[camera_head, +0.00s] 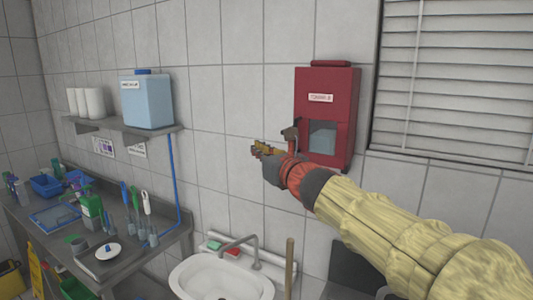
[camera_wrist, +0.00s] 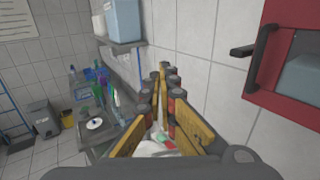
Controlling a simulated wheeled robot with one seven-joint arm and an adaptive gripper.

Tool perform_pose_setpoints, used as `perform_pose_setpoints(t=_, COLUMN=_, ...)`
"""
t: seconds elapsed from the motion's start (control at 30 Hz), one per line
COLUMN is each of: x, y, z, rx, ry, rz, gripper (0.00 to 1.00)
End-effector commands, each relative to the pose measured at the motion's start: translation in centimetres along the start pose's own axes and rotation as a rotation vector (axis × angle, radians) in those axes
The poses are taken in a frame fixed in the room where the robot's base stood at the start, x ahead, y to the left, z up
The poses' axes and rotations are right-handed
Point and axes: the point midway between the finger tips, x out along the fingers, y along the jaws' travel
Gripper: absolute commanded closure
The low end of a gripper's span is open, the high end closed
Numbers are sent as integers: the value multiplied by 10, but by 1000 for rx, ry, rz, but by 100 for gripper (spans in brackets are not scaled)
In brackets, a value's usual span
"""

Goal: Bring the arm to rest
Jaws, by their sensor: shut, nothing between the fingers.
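My arm, in a yellow quilted sleeve, reaches in from the lower right in the head view. My gripper (camera_head: 262,150) is in the air in front of the tiled wall, left of the red wall box. In the wrist view my gripper (camera_wrist: 164,78) has its yellow fingers drawn together at the tips, with nothing seen between them. It appears clear of the surfaces around it.
The red wall box (camera_head: 329,84) with a window and handle is close on the right. A shelf (camera_head: 117,127) holds a blue container (camera_head: 147,102). Below are a cluttered metal counter (camera_head: 168,238) and a white sink (camera_head: 186,280) with a tap.

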Motion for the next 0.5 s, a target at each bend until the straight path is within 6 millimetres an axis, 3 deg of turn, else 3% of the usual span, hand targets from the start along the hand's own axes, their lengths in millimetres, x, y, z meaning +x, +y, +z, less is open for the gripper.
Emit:
perform_pose_setpoints(t=0.13, x=-1, y=8, z=3, rx=-86, ry=-11, rz=20, gripper=100)
perform_pose_setpoints(t=0.2, x=-1, y=17, z=-2, rx=-213, ry=-6, rz=57, gripper=100)
perform_pose_setpoints(t=0.37, x=-11, y=47, z=-50, rx=-554, ry=50, rz=188, gripper=100)
perform_pose_setpoints(t=0.5, x=-43, y=78, z=-98, rx=-904, ry=92, rz=353, gripper=100)
